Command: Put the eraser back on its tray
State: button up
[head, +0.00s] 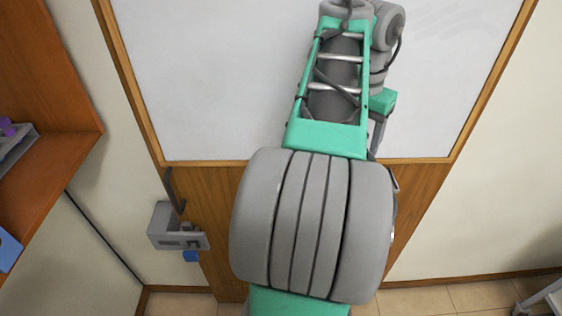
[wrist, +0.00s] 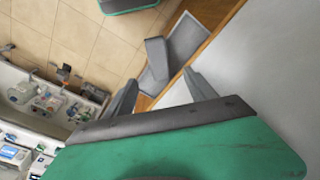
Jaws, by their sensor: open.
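My gripper shows in the wrist view with its two grey fingers (wrist: 163,93) spread wide and nothing clearly held between them. A flat light-grey tray (wrist: 190,38) sits along the wooden lower edge of the whiteboard, beyond the fingertips. A grey block (wrist: 157,55) stands at the tray's left side; I cannot tell whether it is the eraser or part of the tray. In the head view my gripper (head: 379,125) is mostly hidden behind my arm, near the lower right of the whiteboard (head: 220,80). No eraser can be made out there.
A grey bracketed box (head: 178,228) is on the wood below the board at left. A brown shelf (head: 45,150) stands at far left. In the wrist view a bench with lab items (wrist: 45,105) is at left and tiled floor (wrist: 75,40) above it.

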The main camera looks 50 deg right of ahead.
jog(key=w+a+f+n+t+h, duration=0.1)
jog(key=w+a+f+n+t, duration=0.15)
jog(key=w+a+n, duration=0.65)
jog(key=w+a+f+n+t, duration=0.1)
jog(key=w+a+f+n, duration=0.4)
jog(key=a, duration=0.7)
jog(key=a+f+n+y+b, duration=0.1)
jog(key=a+f, duration=0.2)
jog(key=a, duration=0.4)
jog(key=w+a+f+n+t+y+b, duration=0.1)
jog(key=a+f, duration=0.3)
jog(key=a, duration=0.4)
jog(key=shift+w+n+b, duration=0.3)
jog(key=shift+n, duration=0.4)
